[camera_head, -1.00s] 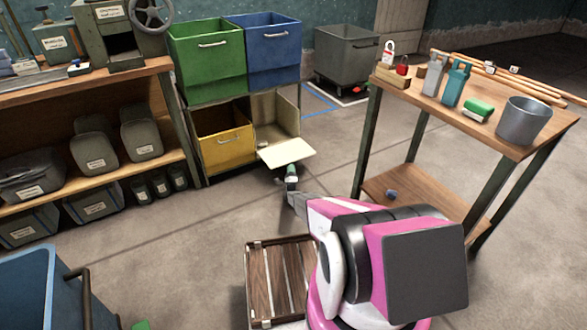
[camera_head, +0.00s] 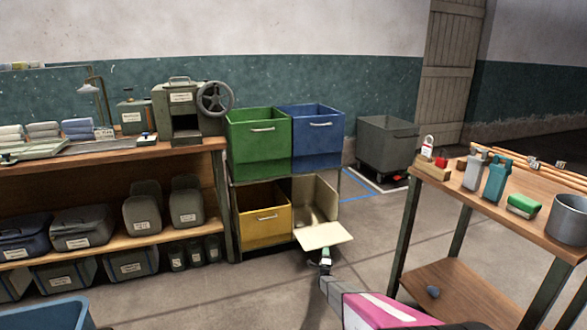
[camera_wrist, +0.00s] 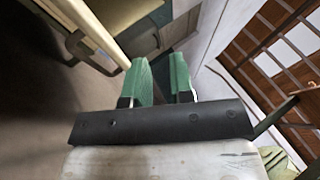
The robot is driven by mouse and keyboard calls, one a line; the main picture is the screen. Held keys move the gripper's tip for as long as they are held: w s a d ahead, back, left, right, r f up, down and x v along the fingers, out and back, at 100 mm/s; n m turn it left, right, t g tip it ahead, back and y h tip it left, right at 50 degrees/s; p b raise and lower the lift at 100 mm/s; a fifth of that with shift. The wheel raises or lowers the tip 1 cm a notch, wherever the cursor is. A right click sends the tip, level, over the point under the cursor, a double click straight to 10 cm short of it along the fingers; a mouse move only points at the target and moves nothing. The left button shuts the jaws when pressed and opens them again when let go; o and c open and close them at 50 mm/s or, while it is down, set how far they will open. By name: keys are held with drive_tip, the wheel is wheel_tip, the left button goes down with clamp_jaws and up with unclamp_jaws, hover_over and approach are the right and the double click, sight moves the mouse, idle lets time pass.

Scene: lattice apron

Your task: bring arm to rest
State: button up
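My gripper (camera_head: 326,258) is at the end of my outstretched arm, low over the floor. In the head view it is just in front of the lowered cream panel of the open cream bin (camera_head: 323,236); whether it touches the panel cannot be told. In the wrist view my gripper (camera_wrist: 160,78) shows two green fingers with a gap between them. Nothing is seen held in the gap. The cream panel with its handle (camera_wrist: 88,28) is at the upper left of the wrist view, beside the fingers.
A yellow bin (camera_head: 265,218) stands left of the cream one, below green (camera_head: 258,145) and blue (camera_head: 312,138) bins. A wooden workbench (camera_head: 515,205) stands at right, a loaded shelf (camera_head: 110,160) at left. A slatted wooden thing (camera_wrist: 275,45) shows in the wrist view.

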drive_tip(key=s+a+r+n+g+y, duration=0.1)
drive_tip(key=s+r+n+g+y, duration=0.1)
drive_tip(key=s+r+n+g, duration=0.55)
drive_tip(key=s+a+r+n+g+y, duration=0.15)
drive_tip(key=s+r+n+g, duration=0.25)
drive_tip(key=s+r, duration=0.6)
drive_tip(key=s+r+n+g, duration=0.3)
drive_tip(key=s+r, duration=0.3)
drive_tip(key=s, duration=0.6)
drive_tip(key=s+r+n+g, duration=0.4)
drive_tip(key=s+r, duration=0.3)
drive_tip(key=s, duration=0.5)
drive_tip(key=s+r+n+g, duration=0.3)
drive_tip(key=s+r+g, duration=0.2)
drive_tip(key=s, duration=0.8)
drive_tip(key=shift+a+r, duration=0.2)
drive_tip(key=shift+r, duration=0.7)
